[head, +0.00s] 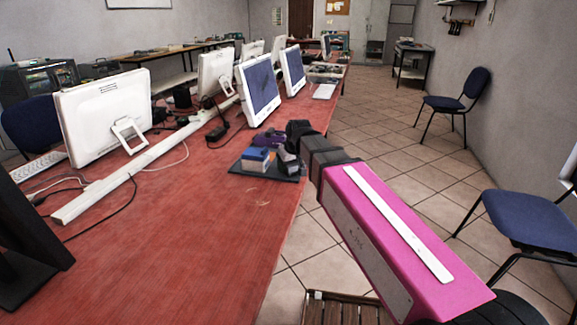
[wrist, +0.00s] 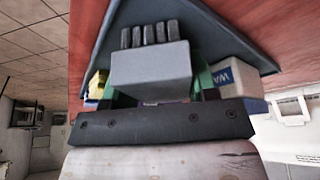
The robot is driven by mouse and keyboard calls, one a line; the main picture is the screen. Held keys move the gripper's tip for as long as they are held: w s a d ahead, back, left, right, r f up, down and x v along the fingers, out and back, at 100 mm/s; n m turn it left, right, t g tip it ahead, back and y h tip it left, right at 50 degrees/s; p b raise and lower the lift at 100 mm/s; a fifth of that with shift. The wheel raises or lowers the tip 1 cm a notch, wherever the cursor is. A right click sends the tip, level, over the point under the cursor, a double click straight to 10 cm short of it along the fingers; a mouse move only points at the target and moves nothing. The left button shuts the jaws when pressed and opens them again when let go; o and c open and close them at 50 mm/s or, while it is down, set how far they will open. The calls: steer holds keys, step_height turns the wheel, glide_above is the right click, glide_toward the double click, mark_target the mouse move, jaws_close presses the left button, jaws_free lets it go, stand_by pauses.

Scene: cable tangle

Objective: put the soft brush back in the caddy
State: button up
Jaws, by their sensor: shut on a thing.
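My gripper (head: 290,157) is over the dark flat caddy (head: 240,169) near the right edge of the red table. In the wrist view, a grey block with a row of short dark tufts (wrist: 150,70), which looks like the soft brush, sits in front of the dark gripper body (wrist: 165,122). The gripper is shut on it, though the fingertips are mostly hidden. The caddy's dark surface (wrist: 205,28) shows behind the brush. I cannot tell whether the brush touches it. In the head view the brush is hard to make out from the gripper.
A blue-and-white box (head: 256,158) stands on the caddy; a lettered white box (wrist: 238,80) and a yellow item (wrist: 97,84) flank the gripper in the wrist view. A purple item (head: 269,139) is behind. Monitors (head: 258,87) and cables line the left.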

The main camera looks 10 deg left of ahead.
steer(key=shift+f, duration=0.1)
steer(key=o, duration=0.9)
steer(key=v, duration=1.2)
steer(key=s+d+f+m+g+h, duration=0.1)
steer(key=s+d+f+m, duration=0.1)
steer(key=d+f, duration=0.9)
steer(key=s+d+f+m+g+h, duration=0.1)
steer(key=s+d+f+m, duration=0.2)
steer(key=d+f, duration=0.7)
steer(key=s+d+f+m+g, duration=0.1)
steer(key=s+d+f+m, duration=0.1)
steer(key=d+f, duration=0.9)
steer(key=shift+s+d+f+m+h, duration=0.3)
steer(key=shift+d+m+h, duration=0.1)
steer(key=shift+d+m, duration=0.2)
